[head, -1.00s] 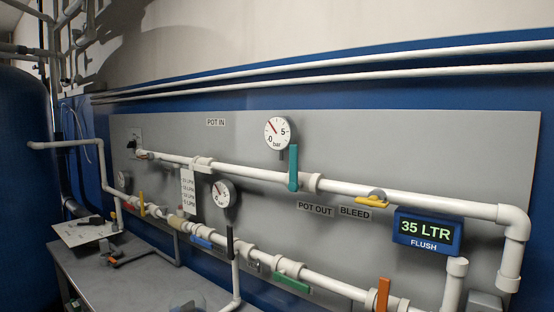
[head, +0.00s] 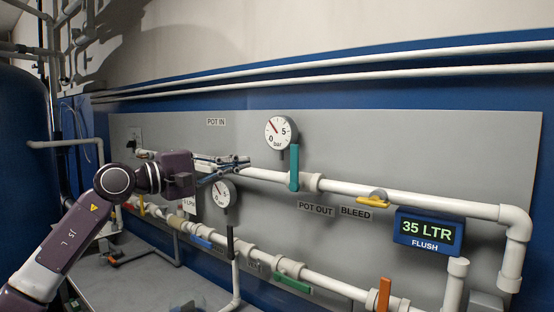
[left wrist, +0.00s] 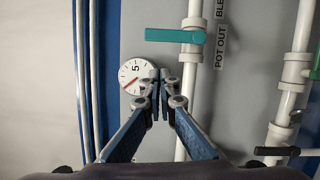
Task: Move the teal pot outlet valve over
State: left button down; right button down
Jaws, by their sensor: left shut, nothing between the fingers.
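The teal pot outlet valve handle (head: 294,167) hangs upright across the upper white pipe, just above left of the POT OUT label (head: 315,209). In the left wrist view the teal handle (left wrist: 175,36) lies ahead of the fingertips. My left gripper (head: 246,162) reaches in from the left, in front of the upper pipe. Its tips are shut and empty, left of the teal handle and apart from it. The left gripper (left wrist: 160,75) also shows shut in the left wrist view. My right gripper is in neither view.
A pressure gauge (head: 280,133) stands above the upper pipe beside the teal handle. A second gauge (head: 223,194) sits below my gripper. A yellow valve (head: 374,202), a flush display (head: 428,232) and a lower pipe with several coloured valves are nearby.

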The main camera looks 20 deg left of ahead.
aim_at(294, 168)
pick_arm(q)
jog(key=w+d+y+p, duration=0.1)
jog(key=w+d+p, duration=0.5)
jog(key=d, duration=0.1)
jog(key=shift+w+d+r+m, duration=0.15)
jog(key=shift+w+r+m, duration=0.1)
jog(key=shift+w+m, duration=0.15)
dwell(0.3)
